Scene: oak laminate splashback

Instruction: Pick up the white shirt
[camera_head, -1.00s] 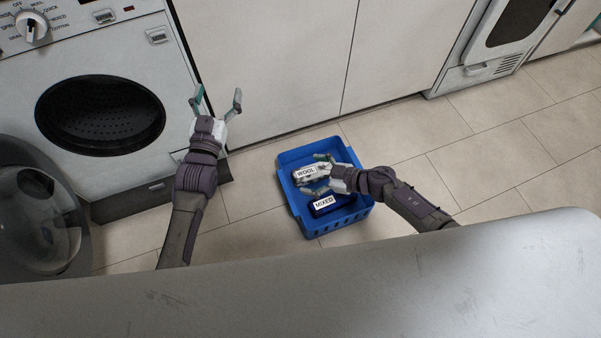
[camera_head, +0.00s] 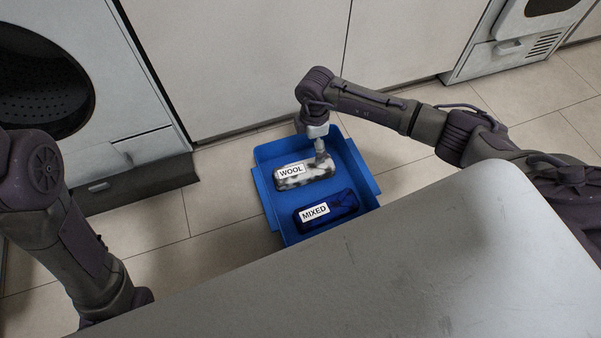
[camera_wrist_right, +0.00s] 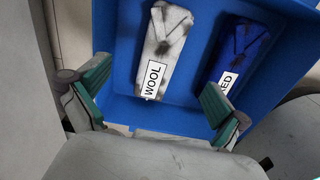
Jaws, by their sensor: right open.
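The white shirt (camera_head: 311,176) is a folded white bundle with dark grey patches and a WOOL label. It lies in a blue basket (camera_head: 276,199) on the floor. My right gripper (camera_head: 320,158) points down at the shirt's right part, and the head view does not show clearly whether it touches. In the right wrist view my right gripper (camera_wrist_right: 155,78) is open. Its two fingers are spread wide, with the shirt (camera_wrist_right: 166,48) ahead between them and nothing held. My left arm shows at the lower left, but its gripper is not in view.
A folded dark blue garment labelled MIXED (camera_head: 343,202) lies beside the shirt in the basket. A white washing machine (camera_head: 120,90) stands at left, pale cabinet doors (camera_head: 240,60) behind, and another white appliance (camera_head: 510,50) at back right. Tiled floor (camera_head: 395,180) is clear right of the basket.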

